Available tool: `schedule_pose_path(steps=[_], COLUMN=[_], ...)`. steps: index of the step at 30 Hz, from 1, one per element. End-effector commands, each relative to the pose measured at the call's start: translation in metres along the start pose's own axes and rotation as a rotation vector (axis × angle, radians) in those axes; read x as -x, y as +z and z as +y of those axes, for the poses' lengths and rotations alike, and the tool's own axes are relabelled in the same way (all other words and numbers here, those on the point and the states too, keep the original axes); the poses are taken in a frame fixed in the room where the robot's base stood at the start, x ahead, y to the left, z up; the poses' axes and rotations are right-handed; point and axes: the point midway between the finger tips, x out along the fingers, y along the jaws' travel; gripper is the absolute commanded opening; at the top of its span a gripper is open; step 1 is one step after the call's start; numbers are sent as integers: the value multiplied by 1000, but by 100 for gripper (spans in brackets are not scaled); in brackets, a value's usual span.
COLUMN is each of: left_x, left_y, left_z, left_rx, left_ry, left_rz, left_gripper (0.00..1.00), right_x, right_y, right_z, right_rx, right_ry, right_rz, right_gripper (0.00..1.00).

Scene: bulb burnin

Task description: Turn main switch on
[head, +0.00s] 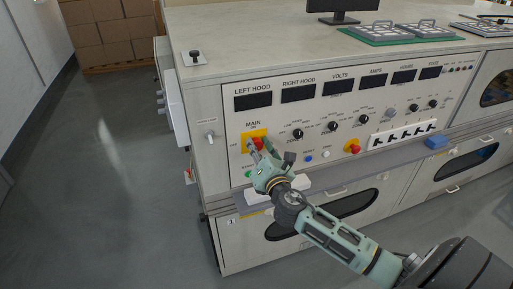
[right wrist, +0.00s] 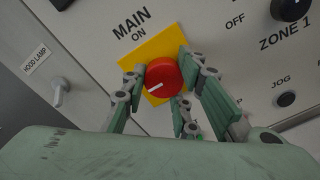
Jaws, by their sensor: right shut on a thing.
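The main switch is a red round knob on a yellow plate, on the left part of the front panel under the MAIN label. The knob (right wrist: 165,76) shows a white pointer line slanting down to the left in the right wrist view, and the yellow plate (right wrist: 152,50) has ON printed above it. In the head view the plate (head: 247,135) is partly hidden by my right gripper (head: 256,147). The fingers of my right gripper, also in the right wrist view (right wrist: 168,80), are closed around the knob. My left gripper is not in view.
Blank displays and several black knobs line the panel (head: 318,112). A red button (head: 352,146) on yellow sits to the right. Cardboard boxes (head: 112,35) stand at the back; the floor at left (head: 95,170) is clear.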

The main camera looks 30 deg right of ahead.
Motion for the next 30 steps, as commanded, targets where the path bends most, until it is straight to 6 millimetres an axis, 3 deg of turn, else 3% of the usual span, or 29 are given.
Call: schedule_pose_path(steps=[11, 30], left_x=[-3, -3], left_y=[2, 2], left_z=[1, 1], left_rx=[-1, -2], left_ry=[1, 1], left_rz=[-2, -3], left_gripper=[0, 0], right_x=[0, 0], right_y=[0, 8], right_z=[4, 4], right_rx=[-194, -797], right_ry=[10, 14], right_rz=[3, 1], right_gripper=[1, 1])
